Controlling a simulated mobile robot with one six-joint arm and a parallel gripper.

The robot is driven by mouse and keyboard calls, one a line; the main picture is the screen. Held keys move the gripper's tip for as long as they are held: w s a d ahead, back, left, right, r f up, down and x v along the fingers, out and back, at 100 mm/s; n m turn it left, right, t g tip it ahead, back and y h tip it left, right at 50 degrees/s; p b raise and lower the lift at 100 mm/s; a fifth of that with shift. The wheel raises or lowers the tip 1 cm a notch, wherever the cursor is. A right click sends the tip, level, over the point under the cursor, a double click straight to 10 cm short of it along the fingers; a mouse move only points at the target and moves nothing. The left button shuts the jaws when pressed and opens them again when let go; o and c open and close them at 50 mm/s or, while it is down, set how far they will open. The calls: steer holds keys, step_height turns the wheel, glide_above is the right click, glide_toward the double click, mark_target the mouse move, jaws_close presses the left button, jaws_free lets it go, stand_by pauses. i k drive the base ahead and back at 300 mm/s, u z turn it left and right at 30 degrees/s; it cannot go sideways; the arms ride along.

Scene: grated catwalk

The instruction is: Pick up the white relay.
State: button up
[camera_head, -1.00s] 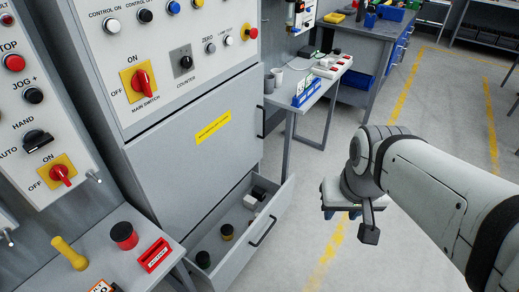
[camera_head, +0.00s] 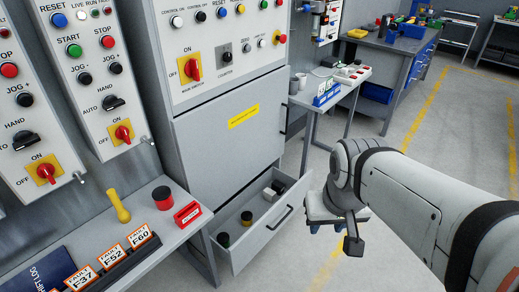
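An open grey drawer (camera_head: 238,262) juts from the bottom of the grey cabinet. Near its back right are small blocks: a whitish one (camera_head: 279,185) that may be the white relay, and a darker one (camera_head: 269,195) beside it. They are too small to tell apart surely. Two dark round parts lie nearer the drawer's front left. My gripper (camera_head: 345,238) hangs to the right of the drawer in the picture, apart from it. It is seen from behind, with one dark finger-like part showing; its opening is hidden.
The drawer's handle (camera_head: 280,218) faces the open floor. A bench (camera_head: 150,235) at left holds a yellow-handled tool, a red-sided cylinder and fault signs. A small side table (camera_head: 343,92) with cups and a blue holder stands behind my arm. The floor at right is clear.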

mark_target(270, 196)
steer(key=u, duration=0.05)
steer(key=i, duration=1)
steer(key=u, duration=3.1)
steer(key=k, duration=1.35)
steer(key=z, duration=0.9)
